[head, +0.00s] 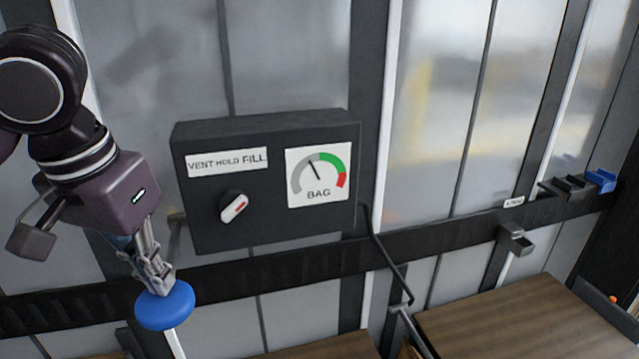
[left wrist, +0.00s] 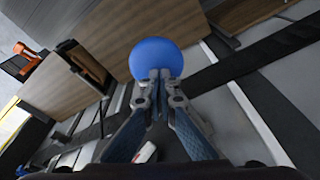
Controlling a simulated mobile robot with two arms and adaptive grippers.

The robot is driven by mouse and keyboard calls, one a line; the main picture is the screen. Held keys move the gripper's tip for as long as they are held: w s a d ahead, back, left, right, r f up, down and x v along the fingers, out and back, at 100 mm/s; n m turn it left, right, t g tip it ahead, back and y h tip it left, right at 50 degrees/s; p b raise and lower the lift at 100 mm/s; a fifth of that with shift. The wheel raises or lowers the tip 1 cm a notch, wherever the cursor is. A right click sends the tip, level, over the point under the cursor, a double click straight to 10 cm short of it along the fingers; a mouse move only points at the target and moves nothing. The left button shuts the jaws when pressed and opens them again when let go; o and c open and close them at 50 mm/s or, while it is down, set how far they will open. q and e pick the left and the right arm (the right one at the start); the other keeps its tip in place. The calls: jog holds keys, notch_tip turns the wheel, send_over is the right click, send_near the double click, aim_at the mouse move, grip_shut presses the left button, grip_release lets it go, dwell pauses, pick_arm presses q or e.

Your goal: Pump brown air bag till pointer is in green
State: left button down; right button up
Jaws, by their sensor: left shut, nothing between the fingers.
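A dark control box (head: 270,225) on the wall has a label reading VENT HOLD FILL and a white knob with a red mark (head: 234,207), tilted up to the right. Its BAG gauge (head: 318,176) has the pointer up and slightly left, in the grey just short of the green. My left gripper (head: 160,285) is shut and empty, its fingertips at a round blue pad (head: 166,308). The pad also shows in the left wrist view (left wrist: 156,58), right at the fingertips; I cannot tell if they press it. I cannot make out the brown air bag for certain. My right gripper is not in view.
Wood-brown boxes (head: 530,325) stand below the wall rail (head: 450,232). A dark hose (head: 390,262) runs down from the control box. A small bracket (head: 517,238) and blue and black holders (head: 600,180) are on the rail at right.

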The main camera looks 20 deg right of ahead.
pick_arm(q)
jog(key=shift+f, duration=0.5)
jog(key=shift+w+r+p, duration=0.1)
jog(key=shift+r+p, duration=2.6)
jog(key=shift+r, duration=1.15)
jog(key=shift+f, duration=0.15)
jog(key=shift+f+b, duration=3.2)
jog(key=shift+f, duration=0.55)
jog(key=shift+r+p, duration=2.2)
jog(key=shift+r, duration=0.65)
jog(key=shift+r+p, duration=0.85)
jog(key=shift+r, duration=0.2)
